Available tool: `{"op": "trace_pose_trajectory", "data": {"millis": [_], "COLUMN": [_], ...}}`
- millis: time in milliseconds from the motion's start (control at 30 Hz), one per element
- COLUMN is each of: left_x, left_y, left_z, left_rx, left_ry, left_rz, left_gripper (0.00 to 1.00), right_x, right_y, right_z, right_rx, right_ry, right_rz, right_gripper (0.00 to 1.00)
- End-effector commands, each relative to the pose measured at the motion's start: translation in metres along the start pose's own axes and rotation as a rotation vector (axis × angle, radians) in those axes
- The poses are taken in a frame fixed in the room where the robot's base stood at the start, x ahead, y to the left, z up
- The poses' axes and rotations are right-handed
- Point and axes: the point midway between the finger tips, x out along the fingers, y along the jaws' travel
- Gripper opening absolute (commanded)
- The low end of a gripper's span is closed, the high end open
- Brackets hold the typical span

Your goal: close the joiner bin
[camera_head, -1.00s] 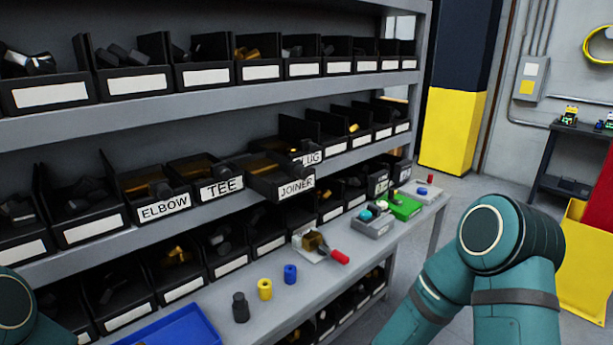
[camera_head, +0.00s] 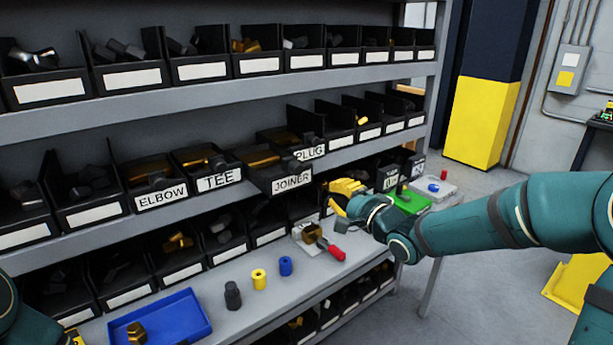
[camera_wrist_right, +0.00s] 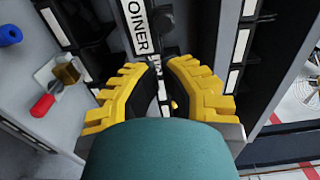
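The joiner bin (camera_head: 292,182) is a black bin with a white JOINER label on the middle shelf. It juts out past its neighbours, with brass-coloured parts inside. Its label also shows in the right wrist view (camera_wrist_right: 138,28), at the top. My right gripper (camera_head: 332,190) has yellow fingers and is to the right of the joiner bin's front, apart from it. In the right wrist view its fingertips lean toward each other with a narrow gap and nothing held. Only a yellow edge of my left gripper (camera_head: 75,339) shows at the bottom left; its fingers are hidden.
The elbow bin (camera_head: 161,197), tee bin (camera_head: 219,180) and plug bin (camera_head: 310,153) flank it.

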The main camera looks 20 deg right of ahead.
Motion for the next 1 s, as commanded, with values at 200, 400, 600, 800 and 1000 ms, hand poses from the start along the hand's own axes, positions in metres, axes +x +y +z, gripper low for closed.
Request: {"op": "trace_pose_trajectory", "data": {"millis": [200,400,600,800,1000], "left_x": [0.005,0.007,0.009,0.009,0.009], "left_y": [-0.002,-0.003,-0.003,-0.003,-0.003], "left_z": [0.003,0.004,0.004,0.005,0.005], "left_rx": [0.002,0.003,0.003,0.003,0.003], "left_ry": [-0.005,-0.008,-0.010,-0.010,-0.010], "left_rz": [0.001,0.001,0.001,0.001,0.001], "left_gripper": [0.65,0.65,0.65,0.65,0.65], "right_x": [0.045,0.082,0.105,0.112,0.112], "right_y": [0.002,0.002,0.001,0.001,0.001], "right_z": [0.001,0.001,0.001,0.000,0.000], "right_rx": [0.001,0.001,0.001,0.000,0.000], "right_ry": [-0.003,-0.002,-0.001,0.001,0.001], "right_rz": [-0.001,0.000,0.001,0.002,0.002], "right_gripper": [0.00,0.00,0.00,0.00,0.00]}}
